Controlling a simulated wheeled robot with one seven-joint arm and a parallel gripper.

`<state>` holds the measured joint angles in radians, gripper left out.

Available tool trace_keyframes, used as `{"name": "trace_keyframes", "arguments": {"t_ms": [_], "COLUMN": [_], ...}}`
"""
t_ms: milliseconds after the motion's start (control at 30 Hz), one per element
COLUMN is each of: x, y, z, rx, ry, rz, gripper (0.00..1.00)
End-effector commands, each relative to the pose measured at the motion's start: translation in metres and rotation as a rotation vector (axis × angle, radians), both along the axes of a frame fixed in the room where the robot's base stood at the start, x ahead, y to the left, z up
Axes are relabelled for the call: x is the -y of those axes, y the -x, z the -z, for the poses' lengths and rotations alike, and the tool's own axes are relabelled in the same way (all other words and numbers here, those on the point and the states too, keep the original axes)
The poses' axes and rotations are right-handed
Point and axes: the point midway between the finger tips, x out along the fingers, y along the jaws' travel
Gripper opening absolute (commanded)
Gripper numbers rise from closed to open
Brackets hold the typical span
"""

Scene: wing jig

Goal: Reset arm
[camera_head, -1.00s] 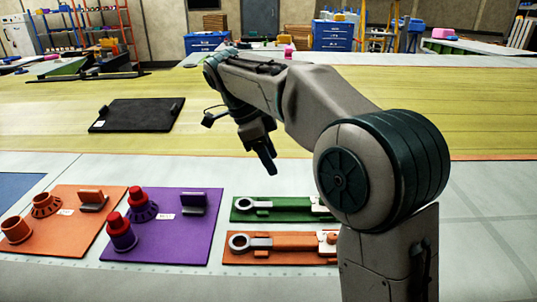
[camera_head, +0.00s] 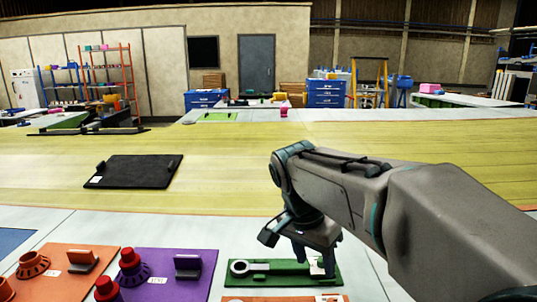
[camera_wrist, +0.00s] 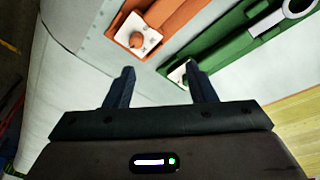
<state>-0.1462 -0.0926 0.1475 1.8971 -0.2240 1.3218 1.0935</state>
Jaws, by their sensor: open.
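My gripper (camera_head: 314,262) is over the right end of the green board, seen from the head camera. In the wrist view my gripper (camera_wrist: 160,82) has its two dark fingers apart with nothing between them. The green board (camera_head: 255,281) carries a grey ring-ended tool (camera_head: 240,268) and also shows in the wrist view (camera_wrist: 235,45). An orange board (camera_wrist: 172,18) with a round knob on a white plate lies beside it. My fingers hide part of the green board's right end.
A purple board (camera_head: 195,250) and another orange board (camera_head: 75,285) with upright parts stand at the left. A black board (camera_head: 134,171) lies on the yellow surface (camera_head: 230,185). The yellow surface around it is mostly clear.

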Motion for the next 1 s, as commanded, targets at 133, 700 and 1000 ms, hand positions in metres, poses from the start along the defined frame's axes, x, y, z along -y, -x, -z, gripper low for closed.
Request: {"name": "trace_keyframes", "arguments": {"t_ms": [133, 700, 1000], "x": [0.020, 0.061, 0.062], "y": [0.029, 0.120, 0.125], "z": [0.015, 0.084, 0.089], "rx": [-0.002, 0.090, 0.100], "ry": [-0.032, -0.073, -0.069], "rz": [-0.168, -0.724, -0.765], "gripper": [0.51, 0.51, 0.51]}}
